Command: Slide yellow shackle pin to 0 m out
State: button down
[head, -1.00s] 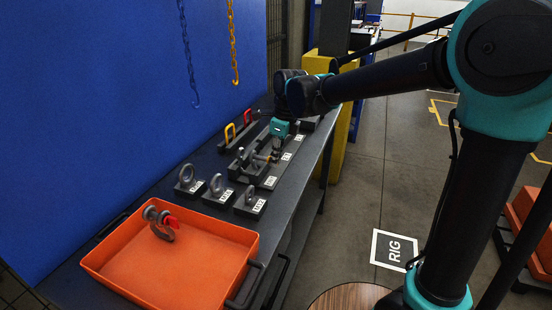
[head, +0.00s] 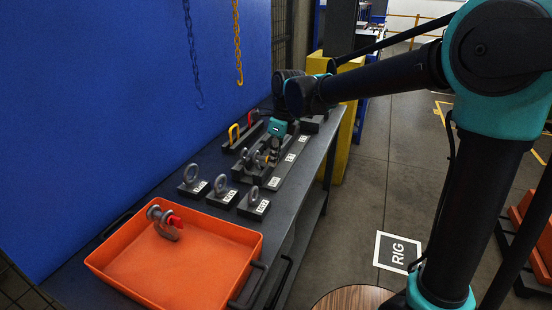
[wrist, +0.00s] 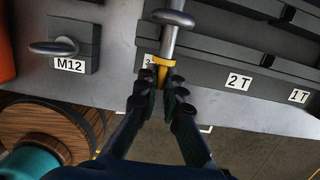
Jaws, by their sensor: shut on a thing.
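The yellow shackle pin (wrist: 161,62) shows in the wrist view as a yellow end between my fingertips, in line with a grey rod (wrist: 168,42). A grey rounded shackle part (wrist: 174,17) crosses the rod's far end. My gripper (wrist: 160,84) is shut on the yellow end; the fingers hide part of it. In the head view my gripper (head: 274,153) is at the grey shackle (head: 247,158) on a dark fixture block. How far out the pin stands is too small to read there.
An orange tray (head: 180,272) with a red-pinned shackle (head: 164,222) stands at the near end of the bench. Ring blocks, one marked M12 (wrist: 70,62), sit beside the fixture. Labels 2T (wrist: 238,82) and 1T (wrist: 299,96) lie right. Chains (head: 238,45) hang behind.

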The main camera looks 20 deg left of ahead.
jog(key=shift+w+a, duration=0.2)
jog(key=shift+a, duration=1.1)
jog(key=c, duration=1.6)
grip_release()
jog(key=shift+s+d+r, duration=0.1)
jog(key=shift+d+r, duration=0.1)
jog(key=shift+r, duration=0.95)
jog(key=shift+w+d+r, duration=0.1)
jog(key=shift+d+r, duration=0.15)
jog(key=shift+r, duration=0.9)
jog(key=shift+s+d+r, duration=0.1)
jog(key=shift+d+r, duration=0.1)
jog(key=shift+r, duration=0.95)
